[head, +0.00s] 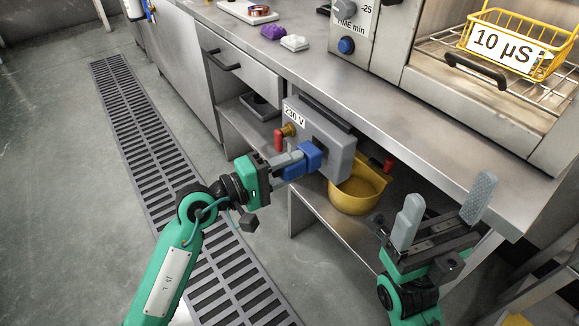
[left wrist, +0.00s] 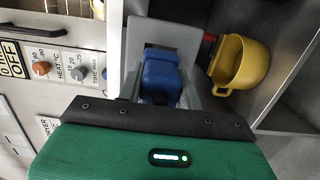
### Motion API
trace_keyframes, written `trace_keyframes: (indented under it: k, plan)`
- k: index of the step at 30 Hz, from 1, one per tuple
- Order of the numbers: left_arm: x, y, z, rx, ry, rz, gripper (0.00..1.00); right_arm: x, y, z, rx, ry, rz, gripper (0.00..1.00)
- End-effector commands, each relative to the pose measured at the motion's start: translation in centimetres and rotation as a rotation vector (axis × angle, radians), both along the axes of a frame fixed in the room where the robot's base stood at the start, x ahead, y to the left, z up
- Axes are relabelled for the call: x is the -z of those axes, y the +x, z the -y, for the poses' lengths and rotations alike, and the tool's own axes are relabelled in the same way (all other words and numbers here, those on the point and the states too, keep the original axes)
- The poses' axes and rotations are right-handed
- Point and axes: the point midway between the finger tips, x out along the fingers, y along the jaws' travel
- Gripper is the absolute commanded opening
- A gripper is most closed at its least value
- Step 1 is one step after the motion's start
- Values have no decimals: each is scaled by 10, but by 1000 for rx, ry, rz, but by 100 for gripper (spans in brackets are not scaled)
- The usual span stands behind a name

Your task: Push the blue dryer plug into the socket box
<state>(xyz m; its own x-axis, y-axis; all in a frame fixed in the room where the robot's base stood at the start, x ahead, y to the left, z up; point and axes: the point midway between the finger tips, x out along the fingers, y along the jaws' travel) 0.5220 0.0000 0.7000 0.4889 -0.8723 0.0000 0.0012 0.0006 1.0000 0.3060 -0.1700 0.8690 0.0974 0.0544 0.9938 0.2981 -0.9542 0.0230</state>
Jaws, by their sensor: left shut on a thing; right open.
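The grey socket box (head: 342,160) hangs at the front edge of the steel bench, with a "230 V" label on its top left. The blue dryer plug (head: 309,157) is at the box's front face. My left gripper (head: 295,163) is shut on the plug and points at the box. In the left wrist view the plug (left wrist: 160,78) lies in front of the socket box (left wrist: 138,45). I cannot tell how deep the plug sits, as the plug and gripper hide the opening. My right gripper (head: 440,215) is open and empty, right of the box below the bench edge.
A yellow pot (head: 358,192) is just below and right of the box, close to the plug. A red-handled part (head: 279,140) projects at the box's left. The steel bench (head: 420,117) overhangs a shelf. The floor to the left is clear around a drain grate (head: 140,140).

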Motion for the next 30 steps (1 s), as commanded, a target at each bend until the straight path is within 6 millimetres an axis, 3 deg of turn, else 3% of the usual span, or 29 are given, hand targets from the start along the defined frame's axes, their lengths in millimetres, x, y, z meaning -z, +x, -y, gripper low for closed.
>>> trace_keyframes:
  k: [30]
  plan:
    - [0, 4, 5, 0, -1, 0, 7, 1, 0, 0, 0, 0, 8, 76]
